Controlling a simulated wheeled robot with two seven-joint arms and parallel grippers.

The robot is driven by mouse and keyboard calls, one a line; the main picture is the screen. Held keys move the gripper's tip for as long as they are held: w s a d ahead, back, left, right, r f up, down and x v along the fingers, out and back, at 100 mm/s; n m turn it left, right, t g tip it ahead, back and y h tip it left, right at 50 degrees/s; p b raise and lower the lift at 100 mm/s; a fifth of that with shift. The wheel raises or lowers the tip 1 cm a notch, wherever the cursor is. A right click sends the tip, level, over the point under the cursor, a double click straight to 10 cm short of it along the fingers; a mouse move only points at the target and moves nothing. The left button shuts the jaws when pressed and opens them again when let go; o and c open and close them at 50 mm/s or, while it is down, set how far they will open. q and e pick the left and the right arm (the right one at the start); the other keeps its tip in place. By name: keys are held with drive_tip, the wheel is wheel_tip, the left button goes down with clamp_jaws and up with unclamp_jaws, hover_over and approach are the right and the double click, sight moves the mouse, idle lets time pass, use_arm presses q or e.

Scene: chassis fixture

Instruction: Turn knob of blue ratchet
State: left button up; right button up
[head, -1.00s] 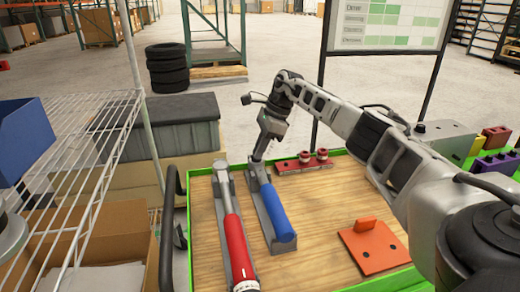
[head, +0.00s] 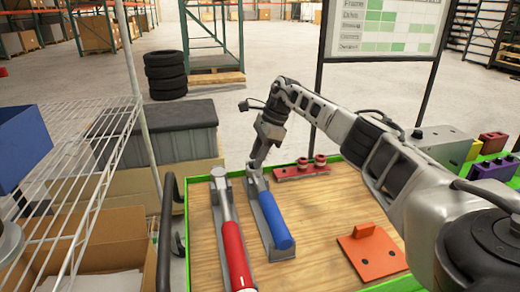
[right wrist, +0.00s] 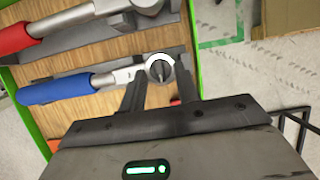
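The blue ratchet (head: 273,220) lies in a grey holder on the wooden bench top, its blue handle toward me and its metal head at the far end. In the right wrist view its blue handle (right wrist: 55,89) points left, and its round head with a dark knob (right wrist: 159,69) sits between my fingers. My right gripper (head: 256,166) points down at the head. In the right wrist view the right gripper (right wrist: 161,80) has its fingers apart, one on each side of the knob, with gaps visible. My left gripper is not in view.
A red ratchet (head: 233,250) lies parallel, just left of the blue one. A red block with two round posts (head: 301,168) stands beyond, and an orange plate (head: 371,254) lies to the right. A wire shelf (head: 85,190) stands at left. Bare wood lies between blue ratchet and plate.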

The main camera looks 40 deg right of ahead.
drive_tip(key=p+v, duration=0.1)
drive_tip(key=v, duration=1.5)
drive_tip(key=shift+p, duration=0.35)
drive_tip(key=shift+w+r, duration=0.1)
